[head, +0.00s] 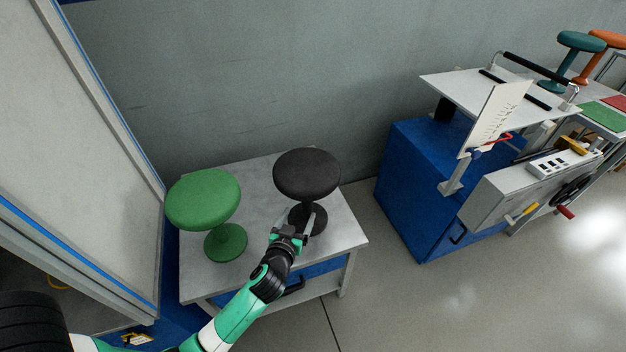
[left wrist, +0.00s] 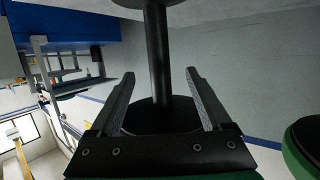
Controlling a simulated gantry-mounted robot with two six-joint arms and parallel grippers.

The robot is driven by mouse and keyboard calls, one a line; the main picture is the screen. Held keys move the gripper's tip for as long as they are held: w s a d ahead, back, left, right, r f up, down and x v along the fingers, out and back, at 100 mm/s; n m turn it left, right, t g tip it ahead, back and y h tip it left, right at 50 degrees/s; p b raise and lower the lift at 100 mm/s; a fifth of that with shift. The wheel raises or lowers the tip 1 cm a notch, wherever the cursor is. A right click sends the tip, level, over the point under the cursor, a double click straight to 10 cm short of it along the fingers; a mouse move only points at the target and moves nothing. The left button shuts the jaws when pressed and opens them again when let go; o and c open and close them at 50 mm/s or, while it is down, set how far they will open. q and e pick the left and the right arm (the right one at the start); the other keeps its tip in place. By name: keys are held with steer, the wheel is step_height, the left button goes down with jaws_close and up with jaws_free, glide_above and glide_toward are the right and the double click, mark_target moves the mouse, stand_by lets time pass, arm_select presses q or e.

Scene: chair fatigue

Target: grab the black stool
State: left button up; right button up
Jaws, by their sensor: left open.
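The black stool (head: 307,174) stands upright on a grey table, with a round seat, a thin post and a round base. In the left wrist view, which looks upside down, its post (left wrist: 160,60) runs between my open fingers in the picture. My left gripper (head: 293,225) is open just in front of the post, below the seat. The fingertips (left wrist: 158,75) lie to either side of the post without visibly gripping it. I cannot tell how deep the post sits between them. My right gripper is not in view.
A green stool (head: 204,200) stands close by on the left of the same table (head: 262,222); its seat edge also shows in the left wrist view (left wrist: 306,145). A blue cabinet (head: 408,185) stands to the right across bare floor. A grey wall is behind.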

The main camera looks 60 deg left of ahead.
mark_target(306, 205)
arm_select(q)
steer(key=b+x, duration=0.1)
steer(key=x, duration=0.1)
steer(key=b+x, duration=0.1)
steer(key=x, duration=0.1)
steer(key=shift+w+a+f+b, duration=0.1)
steer(key=shift+a+f+b, duration=0.15)
steer(key=shift+f+b, duration=0.15)
steer(key=shift+d+f, duration=0.15)
steer(key=shift+f, duration=0.05)
steer(key=shift+w+f+b, duration=0.15)
steer(key=shift+f+b, duration=0.1)
steer(key=shift+b, duration=0.05)
steer(key=b+x, duration=0.2)
steer(key=x, duration=0.2)
steer(key=shift+w+a, duration=0.25)
steer(key=shift+a, duration=0.05)
steer(key=shift+w+a+b, duration=0.15)
steer(key=shift+b, duration=0.15)
steer(key=shift+r, duration=0.1)
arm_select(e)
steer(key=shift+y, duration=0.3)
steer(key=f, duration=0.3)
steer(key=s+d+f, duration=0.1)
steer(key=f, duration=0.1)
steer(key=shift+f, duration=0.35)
arm_select(q)
jaws_close()
